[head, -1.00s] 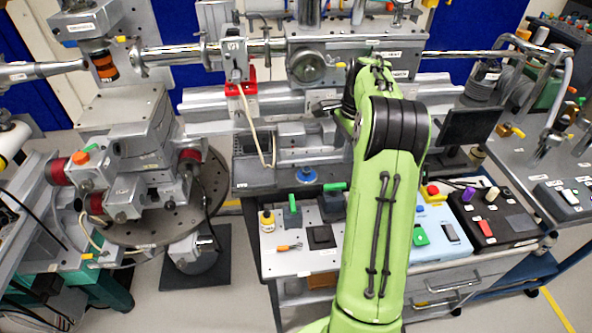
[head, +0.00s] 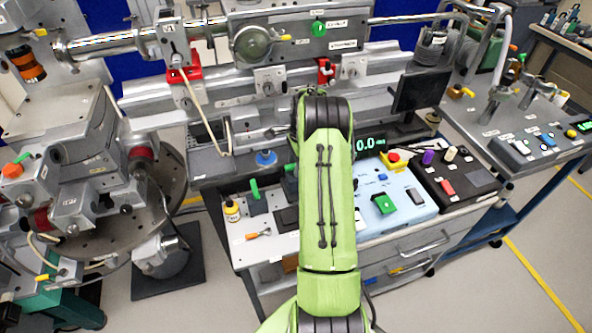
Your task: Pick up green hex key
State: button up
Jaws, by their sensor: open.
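A small green upright handle (head: 254,190) stands in a dark block at the left of the cart top in the head view. It looks like the green hex key, but it is too small to be sure. A second green handle (head: 290,168) lies just right of and behind it, partly hidden by my arm. My green arm reaches up the middle of the head view, in front of the cart. My gripper is hidden behind the arm, so its distance from the green handles does not show.
A yellow bottle (head: 232,211) and an orange-handled tool (head: 258,234) are near the green handles. Right of my arm are a light blue box (head: 400,190) with buttons and a black box (head: 455,185). A dark monitor (head: 419,92) and the steel beamline rail (head: 225,90) stand behind.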

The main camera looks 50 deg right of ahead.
jog(key=shift+f, duration=0.4)
grip_shut()
jog(key=shift+r, duration=0.1)
notch_tip(320, 180, up, 10)
jog(key=shift+p, duration=0.95)
